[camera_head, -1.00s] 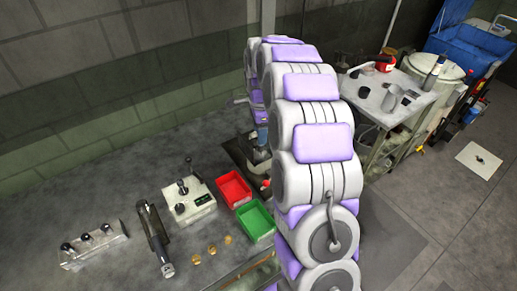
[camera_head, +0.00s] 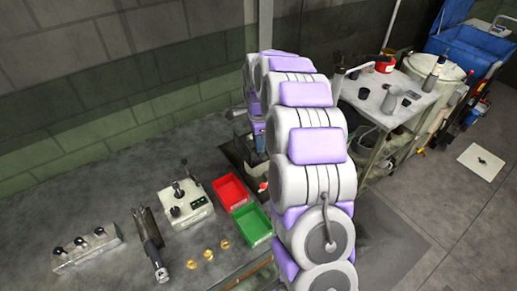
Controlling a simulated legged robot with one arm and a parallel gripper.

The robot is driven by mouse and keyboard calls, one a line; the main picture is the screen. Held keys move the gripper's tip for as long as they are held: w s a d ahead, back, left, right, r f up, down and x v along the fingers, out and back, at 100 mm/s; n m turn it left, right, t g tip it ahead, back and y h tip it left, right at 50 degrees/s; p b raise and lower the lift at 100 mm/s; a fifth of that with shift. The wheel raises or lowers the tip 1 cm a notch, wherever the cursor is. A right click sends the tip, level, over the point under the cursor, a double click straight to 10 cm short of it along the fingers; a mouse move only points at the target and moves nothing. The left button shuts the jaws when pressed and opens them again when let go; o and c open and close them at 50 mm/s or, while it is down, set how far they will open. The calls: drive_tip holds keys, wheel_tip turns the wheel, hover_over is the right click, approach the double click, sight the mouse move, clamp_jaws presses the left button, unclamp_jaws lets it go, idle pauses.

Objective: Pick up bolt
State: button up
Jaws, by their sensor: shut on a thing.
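Three small brass-coloured pieces stand in a slanting row near the front edge of the bench: a left one (camera_head: 192,264), a middle one (camera_head: 208,254) and a right one (camera_head: 225,243). They are too small to tell whether they are bolts. My arm rises in the middle of the view and reaches away towards the back of the bench. My gripper is hidden behind my arm links, so its jaws and anything between them do not show.
A red bin (camera_head: 231,191) and a green bin (camera_head: 255,225) sit left of my arm. A control box with levers (camera_head: 187,202), a dark tool (camera_head: 150,240) and a knobbed metal block (camera_head: 86,249) stand further left. A grey cart (camera_head: 385,105) stands right.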

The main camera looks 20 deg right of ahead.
drive_tip(key=shift+a, duration=0.15)
clamp_jaws()
wheel_tip(320, 180, up, 10)
drive_tip(key=p, duration=0.2)
drive_tip(key=shift+p, duration=0.35)
